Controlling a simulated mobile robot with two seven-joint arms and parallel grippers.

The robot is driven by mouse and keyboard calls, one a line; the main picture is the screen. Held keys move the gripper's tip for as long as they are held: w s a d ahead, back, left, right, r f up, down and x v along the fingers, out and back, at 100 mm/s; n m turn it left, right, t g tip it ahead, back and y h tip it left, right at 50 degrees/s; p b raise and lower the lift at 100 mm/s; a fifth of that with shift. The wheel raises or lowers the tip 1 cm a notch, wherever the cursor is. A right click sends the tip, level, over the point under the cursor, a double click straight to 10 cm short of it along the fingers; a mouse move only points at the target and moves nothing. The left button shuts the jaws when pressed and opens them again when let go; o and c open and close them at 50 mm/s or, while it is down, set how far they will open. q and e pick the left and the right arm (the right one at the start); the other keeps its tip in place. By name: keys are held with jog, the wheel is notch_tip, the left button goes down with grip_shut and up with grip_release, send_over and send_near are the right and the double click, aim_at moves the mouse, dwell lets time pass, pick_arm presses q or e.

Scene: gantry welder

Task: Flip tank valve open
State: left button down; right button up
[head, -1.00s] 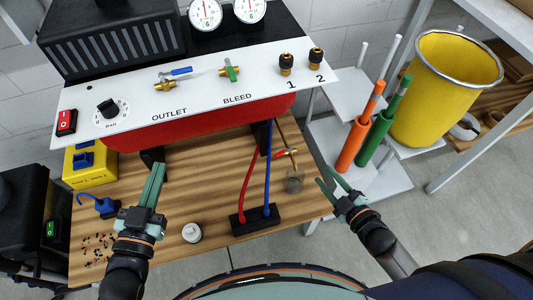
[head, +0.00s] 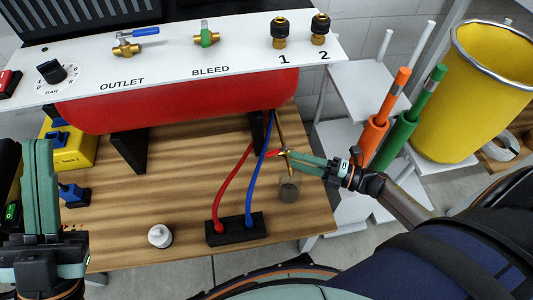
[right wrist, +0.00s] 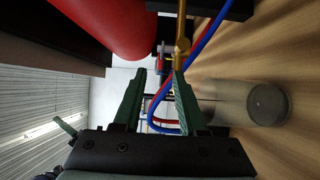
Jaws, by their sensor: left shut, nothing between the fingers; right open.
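The tank valve (head: 284,152) is a small brass fitting with a red lever, on a thin brass pipe below the right end of the red tank (head: 180,105). My right gripper (head: 289,158) is open, with its fingertips at the valve. The fingers partly hide the valve in the head view; I cannot tell whether they touch it. In the right wrist view the open fingers (right wrist: 158,82) point toward the brass pipe (right wrist: 182,42), with the hoses beyond. My left gripper (head: 40,155) is shut and empty at the far left.
A red hose (head: 232,187) and a blue hose (head: 258,170) rise from a black block (head: 236,230) beside the valve. A clear cup (head: 288,192) hangs below it. A white knob-like piece (head: 160,236) stands on the wooden bench (head: 180,190). Orange and green tubes stand right.

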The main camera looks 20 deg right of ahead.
aim_at(276, 154)
jog(key=x, duration=0.7)
jog(key=shift+w+a+f+b, duration=0.1)
jog(key=shift+w+a+b, duration=0.15)
jog(key=shift+b, duration=0.1)
grip_shut()
